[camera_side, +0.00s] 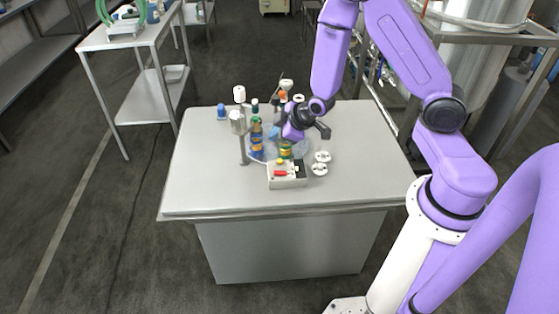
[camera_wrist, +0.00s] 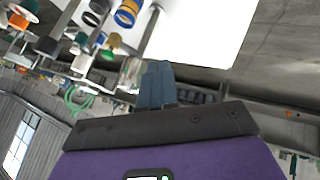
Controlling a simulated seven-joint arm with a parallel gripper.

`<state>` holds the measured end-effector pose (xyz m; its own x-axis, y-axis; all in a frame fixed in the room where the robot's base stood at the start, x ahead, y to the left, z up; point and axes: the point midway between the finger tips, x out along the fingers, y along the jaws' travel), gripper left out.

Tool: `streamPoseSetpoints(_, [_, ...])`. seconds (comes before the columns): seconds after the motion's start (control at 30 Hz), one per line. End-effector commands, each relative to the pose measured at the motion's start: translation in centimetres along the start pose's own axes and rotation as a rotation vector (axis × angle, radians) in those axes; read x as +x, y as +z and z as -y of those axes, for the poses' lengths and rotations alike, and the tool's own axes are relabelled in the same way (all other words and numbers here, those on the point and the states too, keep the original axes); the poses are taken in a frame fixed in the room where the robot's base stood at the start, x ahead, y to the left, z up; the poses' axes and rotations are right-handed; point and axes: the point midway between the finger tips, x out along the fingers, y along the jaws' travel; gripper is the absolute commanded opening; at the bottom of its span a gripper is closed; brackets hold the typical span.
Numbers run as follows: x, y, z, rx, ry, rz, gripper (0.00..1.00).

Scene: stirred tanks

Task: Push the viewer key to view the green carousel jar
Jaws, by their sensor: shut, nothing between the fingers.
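A white key box (camera_side: 287,182) stands near the middle of the table, with a red key (camera_side: 280,173) and a yellow knob (camera_side: 280,161) on top. Which of them is the viewer key I cannot tell. Behind it, bottles with green, blue and yellow bands stand around a pale blue disc (camera_side: 300,143), apparently the carousel. One banded bottle (camera_side: 256,140) is at the left, another (camera_side: 285,149) just behind the box; I cannot tell which is the green jar. My gripper (camera_wrist: 155,83) is shut and empty. In the side view it hangs above the carousel, behind the box, and its fingertips are unclear.
A post with a white cylinder (camera_side: 238,122) stands left of the bottles. Two white round pieces (camera_side: 320,163) lie right of the box. A small blue item (camera_side: 221,113) is at the back left. The table's (camera_side: 205,185) front and right areas are clear.

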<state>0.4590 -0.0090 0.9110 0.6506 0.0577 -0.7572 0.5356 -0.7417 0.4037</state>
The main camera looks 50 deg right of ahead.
Motion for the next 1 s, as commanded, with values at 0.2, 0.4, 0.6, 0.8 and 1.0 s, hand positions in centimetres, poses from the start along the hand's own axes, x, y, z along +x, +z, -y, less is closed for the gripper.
streamPoseSetpoints(0.2, [1.8, 2.5, -2.7, -0.008, 0.111, 0.004, 0.0])
streamPoseSetpoints(0.4, [2.0, 2.9, -3.3, -0.012, 0.137, 0.003, 0.0])
streamPoseSetpoints(0.6, [2.0, 2.9, -3.3, -0.012, 0.136, 0.002, 0.0])
streamPoseSetpoints(0.8, [2.4, 3.1, -3.1, -0.012, 0.135, 0.002, 0.0])
streamPoseSetpoints(1.0, [4.0, 4.2, -2.1, -0.012, 0.132, 0.004, 0.0])
